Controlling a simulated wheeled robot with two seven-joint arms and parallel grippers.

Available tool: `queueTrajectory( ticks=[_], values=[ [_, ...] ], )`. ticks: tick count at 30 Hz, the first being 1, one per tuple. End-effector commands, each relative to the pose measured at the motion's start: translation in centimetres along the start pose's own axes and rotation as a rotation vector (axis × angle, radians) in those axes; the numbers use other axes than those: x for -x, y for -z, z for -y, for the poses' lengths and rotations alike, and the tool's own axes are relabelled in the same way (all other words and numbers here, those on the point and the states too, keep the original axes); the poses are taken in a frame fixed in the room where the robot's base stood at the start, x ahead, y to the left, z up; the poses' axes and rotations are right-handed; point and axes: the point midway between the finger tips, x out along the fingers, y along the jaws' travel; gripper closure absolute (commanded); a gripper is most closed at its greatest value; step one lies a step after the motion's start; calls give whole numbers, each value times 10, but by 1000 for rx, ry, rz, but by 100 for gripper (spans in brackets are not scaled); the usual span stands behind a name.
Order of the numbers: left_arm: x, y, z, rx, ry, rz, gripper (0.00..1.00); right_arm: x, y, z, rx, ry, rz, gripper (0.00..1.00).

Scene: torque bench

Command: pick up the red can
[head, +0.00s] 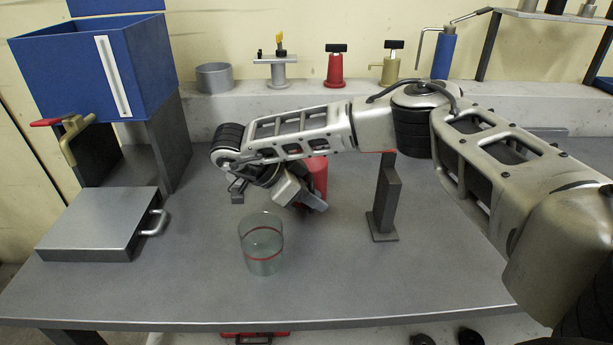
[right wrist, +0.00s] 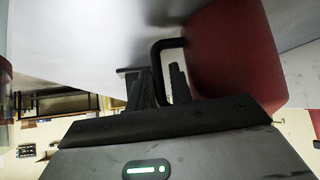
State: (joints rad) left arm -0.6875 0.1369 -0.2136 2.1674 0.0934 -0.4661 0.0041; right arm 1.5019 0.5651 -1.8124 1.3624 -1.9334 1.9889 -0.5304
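The red can (head: 318,170) stands on the grey bench, partly hidden behind my right gripper (head: 312,197) in the head view. In the right wrist view the red can (right wrist: 235,55) fills the upper right, and a black bent handle comes off its left side. The two dark fingers of my right gripper (right wrist: 164,84) are close together, with the handle passing between them. I cannot tell whether they press on it. My left gripper is not in view.
A clear glass cylinder with a red ring (head: 262,243) stands in front of the can. A dark upright post (head: 387,195) is to the right. A grey lidded box (head: 98,222) with a handle lies at the left. The front of the bench (head: 390,290) is free.

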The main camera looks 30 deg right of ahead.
Motion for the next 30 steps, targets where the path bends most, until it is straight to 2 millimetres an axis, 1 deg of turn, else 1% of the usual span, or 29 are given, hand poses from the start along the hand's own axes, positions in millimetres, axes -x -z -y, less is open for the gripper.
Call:
queueTrajectory(
  ticks=[5,6,8,9,30],
  values=[
    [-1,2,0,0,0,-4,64,0,0,0,1,1,1,78],
    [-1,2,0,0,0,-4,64,0,0,0,1,1,1,81],
    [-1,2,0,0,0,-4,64,0,0,0,1,1,1,98],
    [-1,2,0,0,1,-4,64,0,0,0,0,1,1,100],
    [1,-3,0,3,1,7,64,0,0,0,0,2,1,100]
  ],
)
